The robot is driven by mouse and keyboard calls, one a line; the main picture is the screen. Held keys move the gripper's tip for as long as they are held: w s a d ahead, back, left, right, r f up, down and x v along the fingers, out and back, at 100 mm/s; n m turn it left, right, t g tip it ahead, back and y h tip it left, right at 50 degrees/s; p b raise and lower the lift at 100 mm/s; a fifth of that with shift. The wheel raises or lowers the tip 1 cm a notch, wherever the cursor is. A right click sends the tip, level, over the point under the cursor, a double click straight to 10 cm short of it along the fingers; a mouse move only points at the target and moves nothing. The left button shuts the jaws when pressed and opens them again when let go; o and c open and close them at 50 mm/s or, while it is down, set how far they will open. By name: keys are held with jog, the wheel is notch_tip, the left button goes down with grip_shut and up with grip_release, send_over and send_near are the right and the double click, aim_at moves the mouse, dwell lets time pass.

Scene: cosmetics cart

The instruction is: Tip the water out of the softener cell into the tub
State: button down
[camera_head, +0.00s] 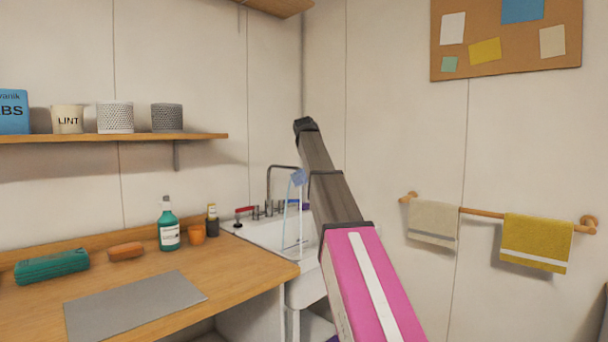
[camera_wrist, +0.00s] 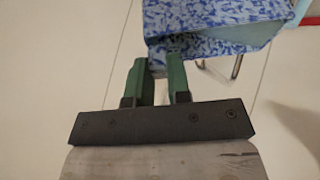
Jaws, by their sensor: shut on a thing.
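The softener cell (camera_wrist: 215,22) appears as a blue-and-white mottled box at the top of the wrist view. My gripper (camera_wrist: 160,64) has its green fingers shut on the near edge of it. In the head view the cell is a small blue shape (camera_head: 298,178) beside my arm, above the white tub (camera_head: 268,234). Pale bluish streaks run down below it toward the tub; I cannot tell for sure whether they are water. My gripper is hidden behind my arm in the head view. The inside of the cell and much of the tub are hidden.
A grey tap (camera_head: 268,182) and red-handled fitting (camera_head: 243,212) stand at the tub's back. A green pump bottle (camera_head: 168,226), orange cup (camera_head: 197,234) and dark bottle (camera_head: 212,222) stand on the wooden counter (camera_head: 225,275). Towels (camera_head: 432,222) hang on the right wall.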

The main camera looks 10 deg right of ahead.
jog(key=shift+s+a+t+h, duration=0.55)
jog(key=shift+a+t+h, duration=0.15)
jog(key=shift+a+h, duration=0.15)
dwell(0.7)
jog(key=shift+s+a+n+t+h, duration=0.3)
jog(key=shift+n+t+h, duration=0.1)
jog(key=shift+t+h, duration=0.15)
dwell(0.4)
jog(key=shift+a+r+t+h, duration=0.1)
jog(key=shift+t+h, duration=0.35)
jog(key=shift+h, duration=0.05)
jog(key=shift+n+t+h, duration=0.3)
jog(key=shift+t+h, duration=0.1)
jog(key=shift+a+n+t+h+p, duration=0.15)
jog(key=shift+n+t+h+p, duration=0.15)
jog(key=shift+t+h, duration=0.35)
